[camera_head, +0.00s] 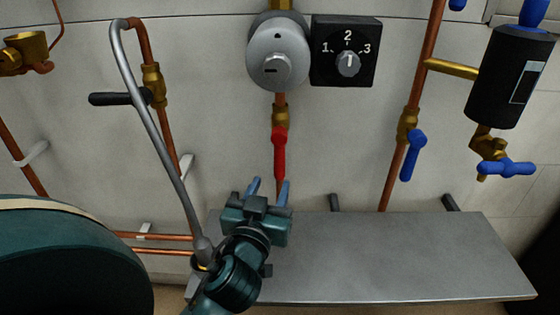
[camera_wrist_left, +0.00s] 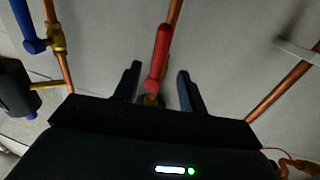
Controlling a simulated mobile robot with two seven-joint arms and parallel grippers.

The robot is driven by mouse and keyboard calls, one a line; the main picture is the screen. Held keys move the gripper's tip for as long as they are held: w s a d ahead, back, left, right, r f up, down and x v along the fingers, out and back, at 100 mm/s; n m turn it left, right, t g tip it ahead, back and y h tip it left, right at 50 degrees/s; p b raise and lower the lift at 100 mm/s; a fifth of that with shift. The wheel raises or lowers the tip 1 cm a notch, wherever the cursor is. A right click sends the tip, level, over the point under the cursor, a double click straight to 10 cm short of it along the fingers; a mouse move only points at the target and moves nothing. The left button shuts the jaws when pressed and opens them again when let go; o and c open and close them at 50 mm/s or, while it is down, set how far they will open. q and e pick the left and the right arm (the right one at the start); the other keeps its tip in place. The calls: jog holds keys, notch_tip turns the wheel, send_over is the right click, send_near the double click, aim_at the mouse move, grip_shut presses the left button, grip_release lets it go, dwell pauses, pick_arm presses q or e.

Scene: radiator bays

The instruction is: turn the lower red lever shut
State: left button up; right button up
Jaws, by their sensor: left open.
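One red lever (camera_head: 279,155) shows in the head view, hanging from a brass valve (camera_head: 280,116) on a vertical copper pipe. It points down, in line with the pipe. My left gripper (camera_head: 269,189) is open, its fingers pointing up just below the lever's lower end in the picture. In the left wrist view, which is turned over, the red lever (camera_wrist_left: 161,56) appears between the two open fingers (camera_wrist_left: 158,86), with clear space on each side. Whether the fingers reach past the lever in depth cannot be told. My right gripper is not in view.
A grey shelf (camera_head: 390,265) juts out below the pipes. A round grey fitting (camera_head: 277,52) and black dial box (camera_head: 347,50) sit above. Blue levers (camera_head: 412,155) are to the right. A bent grey tube (camera_head: 155,120) and black-handled valve (camera_head: 120,98) are left.

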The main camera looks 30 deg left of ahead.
aim_at(278, 166)
pick_arm(q)
jog(key=x, duration=0.9)
jog(key=shift+w+a+f, duration=0.1)
jog(key=shift+c, duration=0.4)
grip_shut()
